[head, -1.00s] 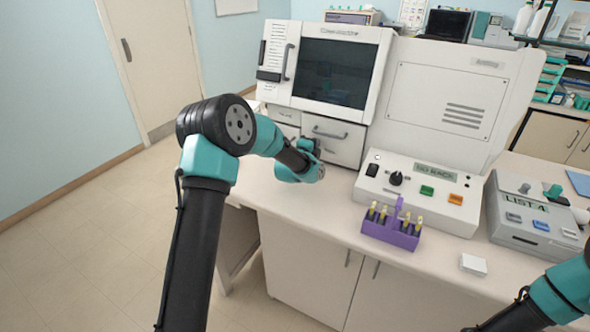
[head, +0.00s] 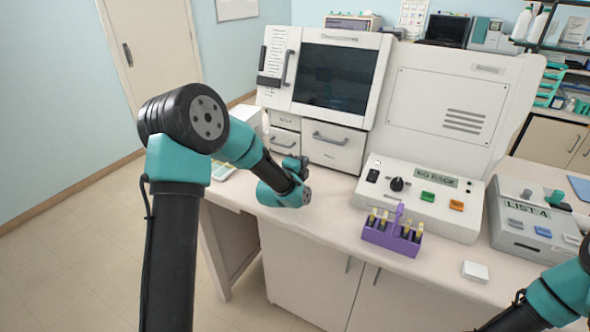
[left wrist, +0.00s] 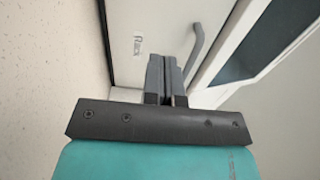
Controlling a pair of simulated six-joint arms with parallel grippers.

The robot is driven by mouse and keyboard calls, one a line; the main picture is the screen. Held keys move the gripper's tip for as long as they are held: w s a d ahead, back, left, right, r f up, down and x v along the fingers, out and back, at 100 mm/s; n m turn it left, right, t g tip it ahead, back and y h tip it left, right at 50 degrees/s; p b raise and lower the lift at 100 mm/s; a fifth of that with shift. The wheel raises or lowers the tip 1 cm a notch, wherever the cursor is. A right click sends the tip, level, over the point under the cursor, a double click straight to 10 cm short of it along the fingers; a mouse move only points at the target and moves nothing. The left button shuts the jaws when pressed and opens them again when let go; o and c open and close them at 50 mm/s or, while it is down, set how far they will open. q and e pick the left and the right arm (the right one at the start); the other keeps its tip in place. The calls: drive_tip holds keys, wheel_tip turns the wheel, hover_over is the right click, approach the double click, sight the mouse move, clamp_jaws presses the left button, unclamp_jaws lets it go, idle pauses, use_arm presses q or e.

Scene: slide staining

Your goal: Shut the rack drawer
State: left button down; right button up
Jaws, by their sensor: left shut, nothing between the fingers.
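The rack drawer (head: 347,153) is the wide white front with a grey bar handle, low on the white staining machine. It looks flush or nearly flush with the machine; a small gap cannot be ruled out. In the left wrist view its labelled front (left wrist: 122,62) and handle lie just beyond the fingertips. My left gripper (head: 297,163) is in front of the drawer's left part, largely hidden by its own wrist. In the left wrist view the gripper (left wrist: 168,62) has its fingers together and empty; contact with the drawer cannot be told. My right gripper is out of view.
Smaller drawers (head: 285,138) are left of the rack drawer. A purple rack (head: 392,236) with several yellow-topped items stands on the counter, before a control panel (head: 415,195). A small white block (head: 476,271) lies to its right.

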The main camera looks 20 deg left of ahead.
use_arm(q)
drive_tip(key=shift+s+a, duration=0.2)
drive_tip(key=shift+s, duration=2.15)
drive_tip(key=shift+a, duration=0.1)
